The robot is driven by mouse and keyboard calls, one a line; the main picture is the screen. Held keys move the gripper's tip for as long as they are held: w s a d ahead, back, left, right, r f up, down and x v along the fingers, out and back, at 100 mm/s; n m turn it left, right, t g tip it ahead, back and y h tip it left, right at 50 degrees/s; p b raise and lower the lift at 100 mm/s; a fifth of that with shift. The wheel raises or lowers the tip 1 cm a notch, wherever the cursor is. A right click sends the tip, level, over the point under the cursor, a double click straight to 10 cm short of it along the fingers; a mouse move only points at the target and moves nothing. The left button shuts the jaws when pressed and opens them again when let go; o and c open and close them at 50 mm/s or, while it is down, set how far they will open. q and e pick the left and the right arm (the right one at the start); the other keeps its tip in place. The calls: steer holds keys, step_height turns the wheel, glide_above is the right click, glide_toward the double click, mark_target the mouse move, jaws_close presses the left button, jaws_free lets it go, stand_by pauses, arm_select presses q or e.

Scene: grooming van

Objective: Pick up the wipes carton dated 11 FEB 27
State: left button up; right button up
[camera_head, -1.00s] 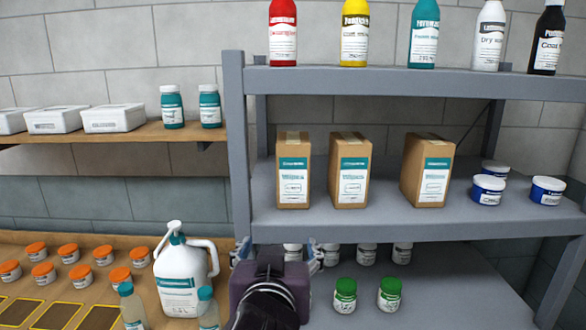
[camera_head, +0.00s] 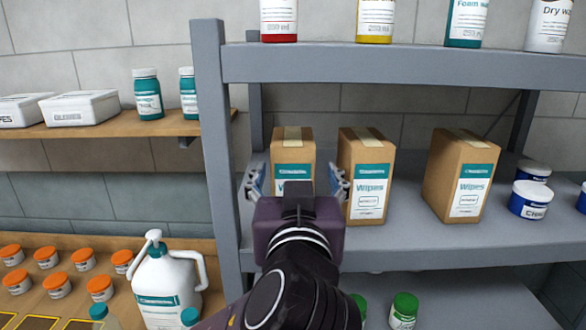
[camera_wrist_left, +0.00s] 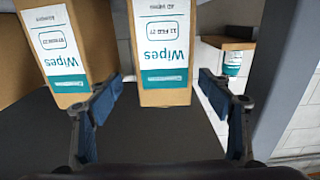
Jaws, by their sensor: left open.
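Three brown wipes cartons with teal and white labels stand upright on the middle grey shelf. The left carton (camera_head: 292,147) also fills the middle of the left wrist view (camera_wrist_left: 165,92), upside down, and its label reads 11 FEB 27. My left gripper (camera_head: 297,184) is open in front of this carton, its fingers toward the carton's two sides. In the left wrist view the gripper (camera_wrist_left: 158,90) is empty, and contact cannot be told. The middle carton (camera_head: 365,160) stands just right of the right finger. The right carton (camera_head: 461,175) is farther away. My right gripper is not in view.
The grey shelf upright (camera_head: 215,130) stands close left of my left gripper. The upper shelf (camera_head: 400,66) with bottles is above the cartons. Blue-lidded tubs (camera_head: 529,200) stand at the right. A white jug (camera_head: 165,280) is below left.

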arm_select(q)
steer(key=w+p, duration=0.2)
steer(key=shift+w+a+r, duration=0.2)
steer(key=shift+w+r, duration=0.15)
steer(key=shift+w, duration=0.05)
steer(key=w+p, duration=0.2)
steer(key=w, duration=0.1)
steer(key=shift+w+a, duration=0.15)
steer(key=shift+w, duration=0.05)
steer(key=shift+w+f+p, duration=0.2)
steer(key=shift+w+p, duration=0.15)
steer(key=shift+w, duration=0.1)
steer(key=shift+c, duration=0.8)
steer(key=c, duration=1.5)
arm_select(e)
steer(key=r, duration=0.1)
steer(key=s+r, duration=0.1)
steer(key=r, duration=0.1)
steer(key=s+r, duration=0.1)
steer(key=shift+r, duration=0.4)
